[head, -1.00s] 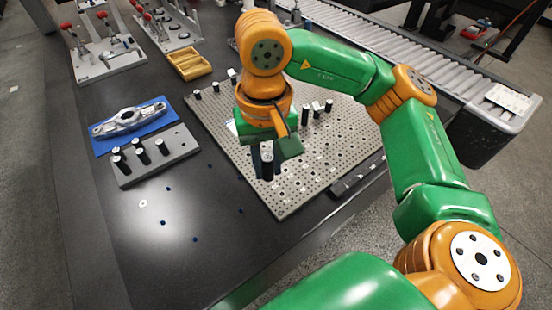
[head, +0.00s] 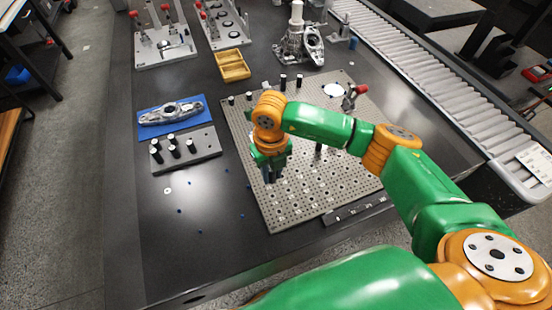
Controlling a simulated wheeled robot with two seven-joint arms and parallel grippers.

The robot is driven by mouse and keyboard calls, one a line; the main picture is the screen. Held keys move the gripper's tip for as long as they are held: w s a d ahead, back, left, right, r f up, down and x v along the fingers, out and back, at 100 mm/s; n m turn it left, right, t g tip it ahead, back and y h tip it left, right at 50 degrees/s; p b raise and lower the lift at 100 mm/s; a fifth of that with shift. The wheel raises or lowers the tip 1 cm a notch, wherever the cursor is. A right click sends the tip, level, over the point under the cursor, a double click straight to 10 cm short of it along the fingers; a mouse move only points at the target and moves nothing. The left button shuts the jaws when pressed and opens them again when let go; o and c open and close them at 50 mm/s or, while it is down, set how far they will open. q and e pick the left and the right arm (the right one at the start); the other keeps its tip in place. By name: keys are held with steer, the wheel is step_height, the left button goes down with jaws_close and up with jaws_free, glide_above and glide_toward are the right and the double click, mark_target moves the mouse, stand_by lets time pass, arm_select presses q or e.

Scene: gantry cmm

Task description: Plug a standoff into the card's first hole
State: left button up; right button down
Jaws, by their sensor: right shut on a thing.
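The grey perforated plate (head: 335,190) lies on the dark table, with small pale marks by some holes. My right gripper (head: 273,176) is over its left front part, pointing down. It is shut on what looks like a dark standoff, small and mostly covered by the fingers. I cannot tell whether the standoff touches a hole. Several black standoffs with pale tops, such as one (head: 283,82), stand along the plate's far side. More standoffs (head: 156,153) stand in a grey block (head: 205,160) to the left. No separate card can be made out. My left gripper is out of view.
A metal part (head: 171,113) lies on a blue mat (head: 146,132) behind the grey block. A yellow tray (head: 232,66) and fixtures with red-handled clamps stand further back. A roller conveyor (head: 425,100) runs along the right. The left front table is mostly clear, with tiny blue bits.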

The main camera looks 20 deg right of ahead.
steer(key=m, duration=0.2)
steer(key=shift+f+m, duration=0.3)
steer(key=shift+m, duration=0.1)
steer(key=shift+f, duration=0.2)
arm_select(q)
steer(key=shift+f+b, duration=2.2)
steer(key=shift+b, duration=0.4)
arm_select(e)
glide_above(273, 199)
steer(key=shift+w+f, duration=0.2)
steer(key=shift+f, duration=1.45)
steer(key=shift+w+f, duration=0.15)
steer(key=shift+f, duration=1.5)
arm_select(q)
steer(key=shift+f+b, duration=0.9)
arm_select(e)
steer(key=shift+f, duration=0.9)
steer(key=c, duration=0.6)
jaws_free()
